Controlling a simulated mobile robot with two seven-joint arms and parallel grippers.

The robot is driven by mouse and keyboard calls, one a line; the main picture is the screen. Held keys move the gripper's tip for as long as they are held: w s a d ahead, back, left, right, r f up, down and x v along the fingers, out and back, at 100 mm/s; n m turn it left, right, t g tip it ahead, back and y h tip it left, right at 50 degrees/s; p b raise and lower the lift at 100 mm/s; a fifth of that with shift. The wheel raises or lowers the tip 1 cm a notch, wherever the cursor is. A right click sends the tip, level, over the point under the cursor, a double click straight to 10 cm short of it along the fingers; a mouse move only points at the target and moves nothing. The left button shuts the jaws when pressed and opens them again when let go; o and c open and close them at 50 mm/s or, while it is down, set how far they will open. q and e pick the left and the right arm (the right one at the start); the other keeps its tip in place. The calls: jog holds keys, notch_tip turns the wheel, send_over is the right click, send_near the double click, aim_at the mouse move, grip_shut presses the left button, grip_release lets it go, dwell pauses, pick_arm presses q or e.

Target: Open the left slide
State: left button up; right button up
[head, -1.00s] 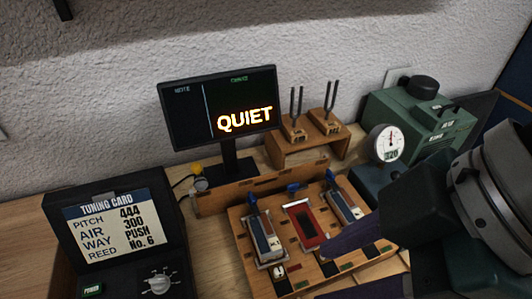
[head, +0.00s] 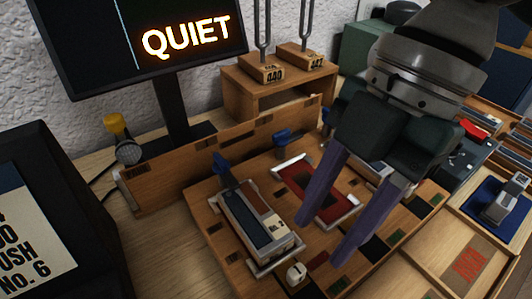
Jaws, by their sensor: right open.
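The left slide (head: 248,222) sits on a wooden board (head: 215,230) in the middle of the head view. It is a pale metal-edged unit with a dark blue strip and a brown strip, and a blue lever (head: 222,172) stands at its far end. My right gripper (head: 325,240) reaches in from the upper right, with two long purple fingers spread apart and nothing between them. Its fingertips are over the board, just right of the left slide. The fingers partly cover a red recess (head: 292,176) in the middle. The right slide is mostly hidden behind my gripper. My left gripper is not in view.
A display reading QUIET (head: 185,38) stands behind the board. Two tuning forks stand on a wooden stand (head: 240,98). A microphone-like piece with a yellow top (head: 118,125) is at the left. A tuning card box (head: 45,185) fills the left edge. A wooden tray (head: 430,262) lies at the right.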

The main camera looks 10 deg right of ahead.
aim_at(299, 269)
jog(key=x, duration=0.6)
jog(key=shift+f, duration=0.1)
grip_shut()
dwell(1.2)
